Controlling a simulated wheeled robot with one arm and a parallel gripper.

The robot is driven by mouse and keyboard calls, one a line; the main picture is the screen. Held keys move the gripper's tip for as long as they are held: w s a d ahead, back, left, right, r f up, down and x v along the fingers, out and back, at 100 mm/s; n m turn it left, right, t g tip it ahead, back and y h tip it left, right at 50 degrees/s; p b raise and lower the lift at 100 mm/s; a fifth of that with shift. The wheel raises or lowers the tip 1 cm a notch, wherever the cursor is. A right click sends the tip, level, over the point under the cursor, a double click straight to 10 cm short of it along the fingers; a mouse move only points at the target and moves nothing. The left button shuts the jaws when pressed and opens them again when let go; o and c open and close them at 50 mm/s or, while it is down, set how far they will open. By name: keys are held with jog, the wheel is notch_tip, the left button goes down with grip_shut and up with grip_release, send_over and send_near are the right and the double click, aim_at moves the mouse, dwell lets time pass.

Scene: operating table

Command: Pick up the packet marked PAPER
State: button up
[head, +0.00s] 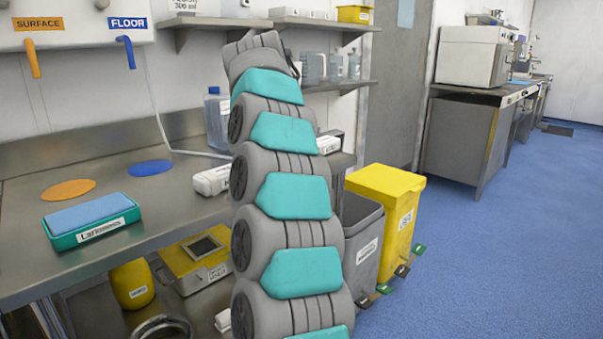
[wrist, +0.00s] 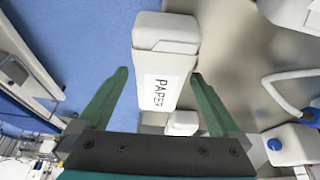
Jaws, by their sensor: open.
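The packet marked PAPER (wrist: 165,62) is a white block with a black-lettered label, in the upper middle of the wrist view. My gripper (wrist: 160,75) is open, with one green finger on each side of the packet in the picture. Clear gaps show between the fingers and the packet, and I cannot tell how far the packet lies beyond the fingertips. In the head view my arm hides the gripper. A white packet (head: 212,180) lies left of the arm on the steel counter there, and its label is too small to read.
A smaller white item (wrist: 182,122) shows below the packet in the wrist view. A blue-capped bottle (wrist: 290,145) is at the right. In the head view, a teal tray (head: 95,231) sits on the counter (head: 180,215). Grey (head: 362,245) and yellow (head: 392,205) bins stand right of my arm.

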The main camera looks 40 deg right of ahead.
jog(key=c, duration=1.4)
